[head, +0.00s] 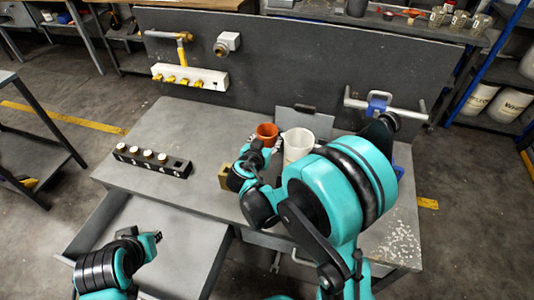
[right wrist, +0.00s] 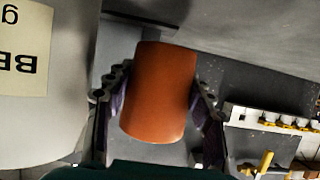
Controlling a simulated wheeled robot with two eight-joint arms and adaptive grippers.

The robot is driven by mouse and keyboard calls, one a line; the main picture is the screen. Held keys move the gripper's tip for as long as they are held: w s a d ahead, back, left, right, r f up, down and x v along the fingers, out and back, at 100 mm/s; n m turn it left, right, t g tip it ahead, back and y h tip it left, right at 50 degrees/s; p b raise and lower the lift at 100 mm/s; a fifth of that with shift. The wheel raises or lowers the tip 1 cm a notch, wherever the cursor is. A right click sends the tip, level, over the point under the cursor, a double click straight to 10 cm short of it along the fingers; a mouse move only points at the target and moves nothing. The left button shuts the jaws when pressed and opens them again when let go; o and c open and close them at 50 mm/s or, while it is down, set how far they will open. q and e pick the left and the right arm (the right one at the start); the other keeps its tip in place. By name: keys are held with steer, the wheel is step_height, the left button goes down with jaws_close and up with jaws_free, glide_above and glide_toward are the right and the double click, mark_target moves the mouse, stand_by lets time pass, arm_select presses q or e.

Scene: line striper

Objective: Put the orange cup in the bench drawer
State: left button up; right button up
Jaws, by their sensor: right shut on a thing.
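The orange cup (head: 267,133) stands toward the back of the grey bench, left of a white container; it also fills the middle of the right wrist view (right wrist: 160,92). My right gripper (head: 264,147) is shut on it, with a finger on each side of the cup in the wrist view. The bench drawer (head: 150,245) is pulled out at the front left of the bench and its visible inside looks empty. My left gripper (head: 152,238) is over the drawer area; its fingers are too small to read.
The white container (head: 298,145) stands close beside the cup. A small tan block (head: 224,177) lies near my right gripper.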

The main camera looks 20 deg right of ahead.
step_height(320, 180, down, 5)
steer(key=shift+r+b, duration=0.2)
steer(key=shift+b, duration=0.8)
steer(key=shift+r, duration=0.1)
steer(key=o, duration=1)
steer(key=shift+f, duration=0.2)
steer(key=o, duration=0.3)
steer(key=shift+o, duration=0.2)
steer(key=shift+r, duration=0.15)
